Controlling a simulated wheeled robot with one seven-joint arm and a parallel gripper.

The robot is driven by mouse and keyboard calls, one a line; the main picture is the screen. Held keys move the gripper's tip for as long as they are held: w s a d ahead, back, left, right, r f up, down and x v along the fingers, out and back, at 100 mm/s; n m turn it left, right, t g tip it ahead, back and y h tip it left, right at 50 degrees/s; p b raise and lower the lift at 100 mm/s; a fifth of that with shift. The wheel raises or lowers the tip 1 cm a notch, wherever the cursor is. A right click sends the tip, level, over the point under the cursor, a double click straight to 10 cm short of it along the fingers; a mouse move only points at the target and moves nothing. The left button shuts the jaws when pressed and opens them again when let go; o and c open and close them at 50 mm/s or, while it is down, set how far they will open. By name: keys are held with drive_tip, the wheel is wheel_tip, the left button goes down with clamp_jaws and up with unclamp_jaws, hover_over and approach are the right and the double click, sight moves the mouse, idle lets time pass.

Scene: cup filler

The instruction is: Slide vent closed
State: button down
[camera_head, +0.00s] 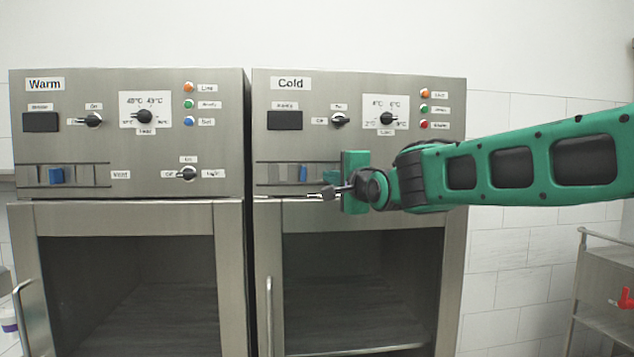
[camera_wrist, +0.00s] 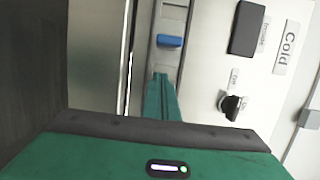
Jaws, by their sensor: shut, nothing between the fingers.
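The Cold unit's vent slider is a small blue block (camera_head: 303,173) in a horizontal metal track (camera_head: 270,175) on the Cold panel. It also shows in the wrist view (camera_wrist: 168,41), near the top. My gripper (camera_head: 326,176) is shut and empty, its green fingers pointing at the panel just right of the slider. In the wrist view the fingertips (camera_wrist: 158,76) lie over the track, with a visible gap to the blue block. The right end of the Cold track is hidden behind my gripper. The Warm unit has a like blue slider (camera_head: 56,176) in its own track.
Above the Cold track are a black display (camera_head: 284,120), a knob (camera_head: 340,120) and a temperature dial (camera_head: 386,118). Below is the Cold door with its vertical handle (camera_head: 270,315). A metal cart (camera_head: 605,290) stands at the right. The space before the Warm panel is free.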

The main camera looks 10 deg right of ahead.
drive_tip(key=s+d, duration=0.1)
drive_tip(key=s, duration=0.8)
drive_tip(key=shift+s+d, duration=0.35)
drive_tip(key=shift+s, duration=0.05)
drive_tip(key=shift+f, duration=0.1)
drive_tip(key=s+d+f+n+g+h, duration=0.2)
drive_tip(key=s+d+f+g, duration=0.2)
drive_tip(key=s+d+f, duration=0.5)
drive_tip(key=s+d+f+n+g+h, duration=0.2)
drive_tip(key=d+f+g, duration=0.45)
drive_tip(key=f, duration=0.75)
drive_tip(key=s+d+f+n+g, duration=0.1)
drive_tip(key=s+f, duration=0.3)
drive_tip(key=s, duration=0.5)
drive_tip(key=s+d+f+n+g+y, duration=0.1)
drive_tip(key=s+f+n+g, duration=0.2)
drive_tip(key=s, duration=0.6)
drive_tip(key=s+d+f+n+g, duration=0.1)
drive_tip(key=s+d+f+g, duration=0.1)
drive_tip(key=s+f, duration=0.5)
drive_tip(key=shift+s+n+g, duration=0.4)
drive_tip(key=shift+s+g, duration=0.35)
drive_tip(key=shift+s, duration=0.2)
